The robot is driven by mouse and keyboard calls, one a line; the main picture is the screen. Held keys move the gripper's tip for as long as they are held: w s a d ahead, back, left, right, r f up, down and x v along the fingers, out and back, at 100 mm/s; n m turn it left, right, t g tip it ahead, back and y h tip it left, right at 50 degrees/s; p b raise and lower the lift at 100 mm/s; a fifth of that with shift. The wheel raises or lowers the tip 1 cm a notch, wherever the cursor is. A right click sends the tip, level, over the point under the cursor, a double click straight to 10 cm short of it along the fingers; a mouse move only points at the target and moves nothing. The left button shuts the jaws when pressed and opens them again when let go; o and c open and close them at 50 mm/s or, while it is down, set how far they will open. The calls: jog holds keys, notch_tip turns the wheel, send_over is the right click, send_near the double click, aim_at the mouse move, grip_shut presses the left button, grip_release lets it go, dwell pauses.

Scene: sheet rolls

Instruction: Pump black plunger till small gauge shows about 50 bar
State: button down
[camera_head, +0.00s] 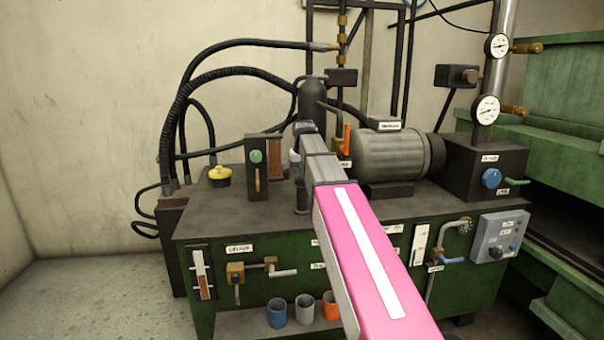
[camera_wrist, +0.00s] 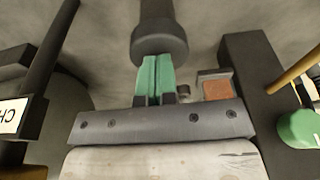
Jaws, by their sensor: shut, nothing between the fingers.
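My gripper (camera_wrist: 155,80) is shut, with its green fingers together and nothing between them. In the wrist view the fingertips are at the wide dark end of a black post, which looks like the plunger (camera_wrist: 160,36); I cannot tell whether they touch it. In the head view my arm hides most of the gripper, and a dark post (camera_head: 302,197) shows below it. The smaller round gauge (camera_head: 498,45) is at the upper right, on the pipe. A larger gauge (camera_head: 486,110) is below it. The needles are too small to read surely.
A dark box with a green knob (camera_head: 256,156) and a yellow button (camera_head: 219,174) stand left of my gripper. A rounded black cylinder (camera_head: 314,98) stands behind it, and a grey motor (camera_head: 393,155) to its right. Several cups (camera_head: 277,313) stand on the low shelf.

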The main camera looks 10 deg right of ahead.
jog(key=shift+r, duration=2.9)
jog(key=shift+f, duration=2.9)
jog(key=shift+r, duration=2.9)
jog(key=shift+f, duration=0.1)
